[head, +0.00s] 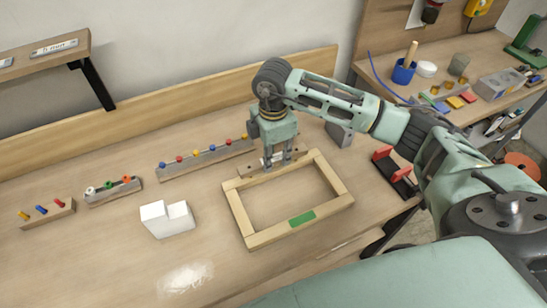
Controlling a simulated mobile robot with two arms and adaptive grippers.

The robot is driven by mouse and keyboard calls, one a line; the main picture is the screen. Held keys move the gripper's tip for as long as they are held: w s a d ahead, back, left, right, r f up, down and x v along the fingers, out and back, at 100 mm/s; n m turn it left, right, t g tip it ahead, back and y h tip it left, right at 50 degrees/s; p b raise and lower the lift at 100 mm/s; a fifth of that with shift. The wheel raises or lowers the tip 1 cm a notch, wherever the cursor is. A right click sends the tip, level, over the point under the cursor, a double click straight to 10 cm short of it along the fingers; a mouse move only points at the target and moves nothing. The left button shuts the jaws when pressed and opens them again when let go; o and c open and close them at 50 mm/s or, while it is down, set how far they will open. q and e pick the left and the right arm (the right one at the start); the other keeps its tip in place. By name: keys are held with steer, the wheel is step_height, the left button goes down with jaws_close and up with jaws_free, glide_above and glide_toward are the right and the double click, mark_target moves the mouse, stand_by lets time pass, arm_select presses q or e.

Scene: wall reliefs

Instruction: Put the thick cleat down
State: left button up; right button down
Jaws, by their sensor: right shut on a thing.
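My right gripper (278,162) points down at the back edge of a light wooden frame (237,213). Its fingers are shut on a wooden strip with dark spots, which looks like the thick cleat (250,169). The cleat lies along the frame's back bar, and the fingers hide part of it. I cannot tell whether it touches the frame or the bench. The frame lies flat on the bench, with a green patch (302,218) on its front bar. My left gripper is not in view.
On the wooden bench (100,265) are a white block (168,221), a rack with coloured knobs (205,157) and two small peg holders (114,190) (47,212). A red-and-black tool (394,172) lies to the right. The front left is mostly clear.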

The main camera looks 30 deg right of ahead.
mark_target(273, 158)
step_height(273, 158, down, 2)
steer(key=shift+f, duration=0.2)
steer(key=shift+f, duration=0.1)
steer(key=c, duration=1.5)
jaws_free()
steer(key=shift+r, duration=0.25)
step_height(273, 158, up, 10)
steer(key=shift+r+b, duration=0.25)
steer(key=shift+b, duration=1)
steer(key=shift+r, duration=0.65)
